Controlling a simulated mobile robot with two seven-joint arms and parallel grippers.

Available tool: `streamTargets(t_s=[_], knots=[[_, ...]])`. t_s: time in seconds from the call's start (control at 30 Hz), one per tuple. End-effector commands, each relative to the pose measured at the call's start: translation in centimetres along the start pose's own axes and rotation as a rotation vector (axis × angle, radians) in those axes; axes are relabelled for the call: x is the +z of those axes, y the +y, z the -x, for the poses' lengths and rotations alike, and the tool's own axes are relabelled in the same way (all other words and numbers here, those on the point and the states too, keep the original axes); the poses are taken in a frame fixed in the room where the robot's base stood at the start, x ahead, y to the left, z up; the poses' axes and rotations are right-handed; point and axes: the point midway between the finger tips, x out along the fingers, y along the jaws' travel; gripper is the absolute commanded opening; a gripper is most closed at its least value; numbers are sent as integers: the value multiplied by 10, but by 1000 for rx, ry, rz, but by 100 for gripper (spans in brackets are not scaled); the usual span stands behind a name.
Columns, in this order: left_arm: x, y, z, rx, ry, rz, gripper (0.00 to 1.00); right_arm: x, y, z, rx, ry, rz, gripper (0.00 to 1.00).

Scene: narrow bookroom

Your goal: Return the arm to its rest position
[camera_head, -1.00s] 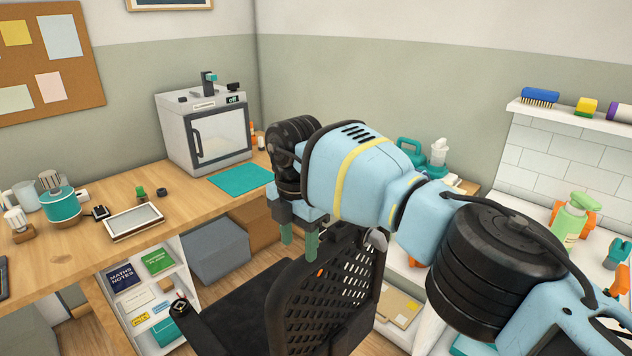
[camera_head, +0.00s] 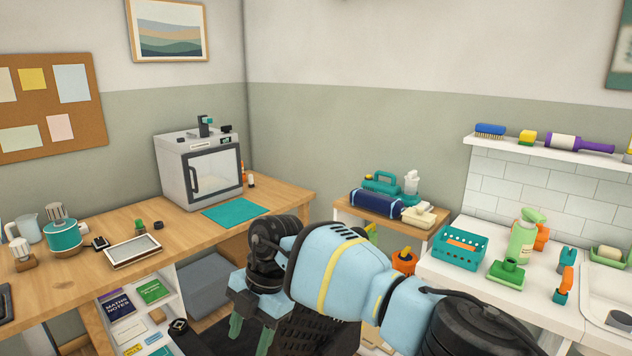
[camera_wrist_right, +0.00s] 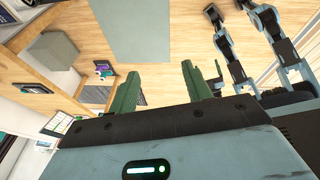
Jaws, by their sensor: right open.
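My right arm (camera_head: 340,270) comes in from the lower right in the head view, light blue with a yellow band and black joints. Its gripper (camera_head: 250,335) hangs down at the lower middle, in front of the desk, over the dark chair. In the right wrist view the two green fingers of the right gripper (camera_wrist_right: 160,92) are apart with nothing between them, above wood floor. My left gripper does not show in the head view.
The wooden desk (camera_head: 90,265) holds a printer-like box (camera_head: 199,170), a teal mat (camera_head: 236,212) and a tray (camera_head: 132,250). The black mesh chair (camera_head: 310,338) is close below my right arm. A white counter (camera_head: 470,282) with a teal basket (camera_head: 460,247) is at right.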

Motion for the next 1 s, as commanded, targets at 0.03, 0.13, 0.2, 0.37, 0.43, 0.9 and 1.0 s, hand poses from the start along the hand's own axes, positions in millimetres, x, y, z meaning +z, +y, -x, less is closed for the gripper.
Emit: streamTargets(t_s=[0.03, 0.13, 0.2, 0.37, 0.43, 0.9, 1.0], knots=[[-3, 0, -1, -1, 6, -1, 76, -13, 2, -17, 31, 73, 27, 49], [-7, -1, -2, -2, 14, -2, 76, -41, 7, -45, 120, 227, 76, 49], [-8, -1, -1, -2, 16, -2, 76, -64, 10, -62, 205, 350, 103, 49], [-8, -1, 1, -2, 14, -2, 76, -112, 18, -84, 452, 627, 112, 49], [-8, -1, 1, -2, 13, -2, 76, -127, 20, -86, 571, 730, 89, 49], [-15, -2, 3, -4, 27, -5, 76, -93, -21, -78, 1339, 1025, -463, 49], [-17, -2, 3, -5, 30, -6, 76, -67, -48, -88, 1456, 995, -645, 49]])
